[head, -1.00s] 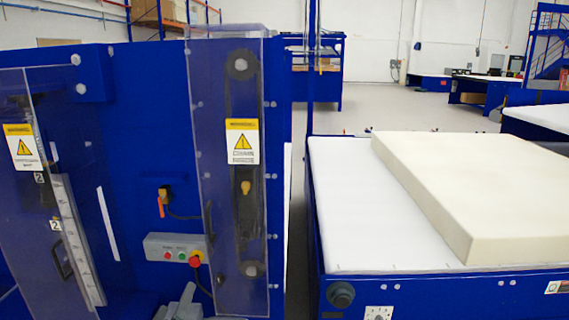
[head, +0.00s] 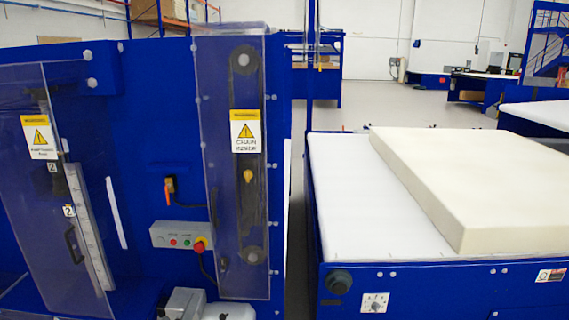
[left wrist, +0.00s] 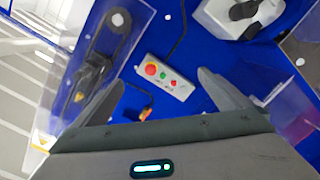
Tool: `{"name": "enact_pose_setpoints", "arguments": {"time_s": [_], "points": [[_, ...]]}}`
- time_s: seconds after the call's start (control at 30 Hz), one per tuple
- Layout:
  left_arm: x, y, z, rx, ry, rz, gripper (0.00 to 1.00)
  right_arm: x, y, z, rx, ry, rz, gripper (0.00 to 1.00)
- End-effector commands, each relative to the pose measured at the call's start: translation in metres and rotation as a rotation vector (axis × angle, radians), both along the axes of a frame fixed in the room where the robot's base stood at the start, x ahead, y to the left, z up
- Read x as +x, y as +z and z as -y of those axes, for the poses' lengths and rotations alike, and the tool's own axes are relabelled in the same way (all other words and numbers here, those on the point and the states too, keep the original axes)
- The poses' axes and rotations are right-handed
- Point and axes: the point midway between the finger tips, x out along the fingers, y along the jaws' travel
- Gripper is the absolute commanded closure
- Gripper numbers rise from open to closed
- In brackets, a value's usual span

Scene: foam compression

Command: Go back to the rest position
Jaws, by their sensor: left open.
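My left gripper (left wrist: 161,80) shows in the left wrist view with its two grey fingers spread apart and nothing between them. A grey control box (left wrist: 164,77) on the blue machine shows beyond the gap between the fingertips, with a red button and two smaller green and red ones. The fingers are hard to make out there. My right gripper is in neither view.
A hinged clear door (head: 38,190) is at left. A cream foam block (head: 480,180) lies on a white-topped table (head: 340,215) at right. A narrow floor gap separates them.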

Motion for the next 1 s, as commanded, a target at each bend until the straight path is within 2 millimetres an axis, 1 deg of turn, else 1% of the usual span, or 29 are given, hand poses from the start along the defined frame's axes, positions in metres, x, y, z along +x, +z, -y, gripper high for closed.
{"name": "enact_pose_setpoints", "arguments": {"time_s": [0.03,0.07,0.17,0.27,0.37,0.47,0.5,0.57,0.6,0.67,0.7,0.77,0.8,0.87,0.9,0.97,1.0], "points": [[-0.002,-0.011,0.001,0.007,-0.001,-0.015,0.03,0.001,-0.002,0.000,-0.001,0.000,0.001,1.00],[-0.002,-0.015,0.001,0.011,-0.002,-0.022,0.03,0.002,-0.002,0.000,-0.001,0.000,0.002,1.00],[-0.006,-0.039,0.004,0.028,-0.006,-0.057,0.03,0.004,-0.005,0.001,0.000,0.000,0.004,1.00],[-0.012,-0.067,0.007,0.050,-0.011,-0.099,0.03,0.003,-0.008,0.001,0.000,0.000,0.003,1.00],[-0.020,-0.102,0.010,0.078,-0.020,-0.150,0.03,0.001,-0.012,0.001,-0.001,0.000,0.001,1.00],[-0.033,-0.145,0.015,0.112,-0.032,-0.215,0.03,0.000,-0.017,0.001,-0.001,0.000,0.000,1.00],[-0.040,-0.167,0.017,0.129,-0.039,-0.248,0.03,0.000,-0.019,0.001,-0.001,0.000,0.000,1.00],[-0.054,-0.202,0.021,0.160,-0.053,-0.302,0.03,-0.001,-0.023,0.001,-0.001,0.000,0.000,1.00],[-0.065,-0.226,0.023,0.180,-0.063,-0.338,0.03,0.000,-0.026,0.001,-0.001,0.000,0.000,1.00],[-0.082,-0.260,0.026,0.212,-0.079,-0.391,0.03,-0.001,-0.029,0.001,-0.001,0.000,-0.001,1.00],[-0.094,-0.283,0.029,0.233,-0.091,-0.427,0.03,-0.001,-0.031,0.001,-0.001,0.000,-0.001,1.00],[-0.113,-0.315,0.032,0.264,-0.110,-0.478,0.03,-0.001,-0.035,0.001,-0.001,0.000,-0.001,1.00],[-0.127,-0.336,0.034,0.284,-0.123,-0.513,0.03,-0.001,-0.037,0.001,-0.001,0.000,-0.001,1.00],[-0.149,-0.367,0.037,0.317,-0.146,-0.564,0.03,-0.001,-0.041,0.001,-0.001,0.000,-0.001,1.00],[-0.165,-0.387,0.038,0.338,-0.161,-0.598,0.03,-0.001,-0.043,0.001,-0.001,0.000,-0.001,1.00],[-0.190,-0.417,0.040,0.369,-0.186,-0.650,0.03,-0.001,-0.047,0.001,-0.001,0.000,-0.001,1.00],[-0.206,-0.435,0.042,0.389,-0.204,-0.683,0.03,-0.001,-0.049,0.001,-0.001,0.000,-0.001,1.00]]}}
